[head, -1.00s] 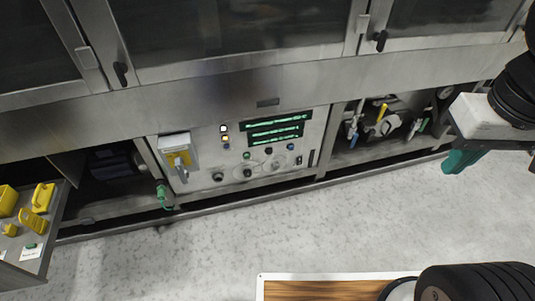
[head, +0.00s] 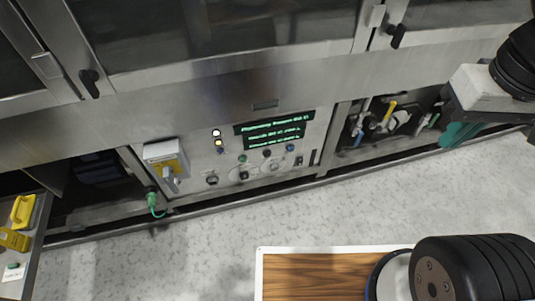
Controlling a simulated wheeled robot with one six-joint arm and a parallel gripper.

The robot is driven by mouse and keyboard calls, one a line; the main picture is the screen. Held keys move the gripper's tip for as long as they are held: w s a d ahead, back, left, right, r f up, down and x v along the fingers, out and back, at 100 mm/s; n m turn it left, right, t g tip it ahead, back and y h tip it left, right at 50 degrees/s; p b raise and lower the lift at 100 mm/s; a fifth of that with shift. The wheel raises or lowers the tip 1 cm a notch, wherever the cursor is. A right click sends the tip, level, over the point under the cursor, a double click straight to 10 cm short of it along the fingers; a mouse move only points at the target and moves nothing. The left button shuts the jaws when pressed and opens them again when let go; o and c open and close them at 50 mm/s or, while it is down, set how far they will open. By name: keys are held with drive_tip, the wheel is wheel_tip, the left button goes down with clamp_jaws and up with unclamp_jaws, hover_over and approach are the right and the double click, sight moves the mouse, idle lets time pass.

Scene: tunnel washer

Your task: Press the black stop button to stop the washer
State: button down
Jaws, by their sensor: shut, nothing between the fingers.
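The washer's control panel (head: 225,166) is set low in the steel front, left of centre in the head view. Below its dark screen (head: 273,131) with green text is a row of small buttons: a green one (head: 242,158), a dark one (head: 267,153) that looks like the black stop button, and a blue one (head: 290,148). Their labels are too small to read. My gripper (head: 458,136), with teal fingers, is at the right, well apart from the panel. It is shut and empty.
A grey and yellow switch box (head: 166,160) and a green plug (head: 153,200) are left of the panel. An open bay with pipes and a yellow-handled valve (head: 388,111) is to its right. A cart with yellow items (head: 22,211) stands far left. The speckled floor (head: 200,240) before the panel is clear.

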drive_tip(key=w+f+n+t+h, duration=0.1)
drive_tip(key=w+f, duration=0.3)
drive_tip(key=w, duration=0.7)
drive_tip(key=w+f+n+t, duration=0.1)
drive_tip(key=w+f, duration=0.4)
drive_tip(key=w, duration=0.7)
drive_tip(key=w+a+f+n+t+y, duration=0.1)
drive_tip(key=w+a+f, duration=0.2)
drive_tip(key=w+f, duration=0.5)
drive_tip(key=w+a+f+n+t+y, duration=0.1)
drive_tip(key=w+a+f+n+t, duration=0.1)
drive_tip(key=w+a+f, duration=0.4)
drive_tip(key=w+a+f+n+y, duration=0.1)
drive_tip(key=w+a+f+y, duration=0.15)
drive_tip(key=f, duration=0.85)
drive_tip(key=w+a+f+n+y, duration=0.15)
drive_tip(key=a+f, duration=0.25)
drive_tip(key=f, duration=0.7)
drive_tip(key=s+a+f+y, duration=0.2)
drive_tip(key=s+f, duration=0.3)
drive_tip(key=f, duration=0.4)
drive_tip(key=s+a+f+y, duration=0.3)
drive_tip(key=s+a+f, duration=0.2)
drive_tip(key=f, duration=0.4)
drive_tip(key=shift+s+t, duration=0.4)
drive_tip(key=shift+s, duration=0.35)
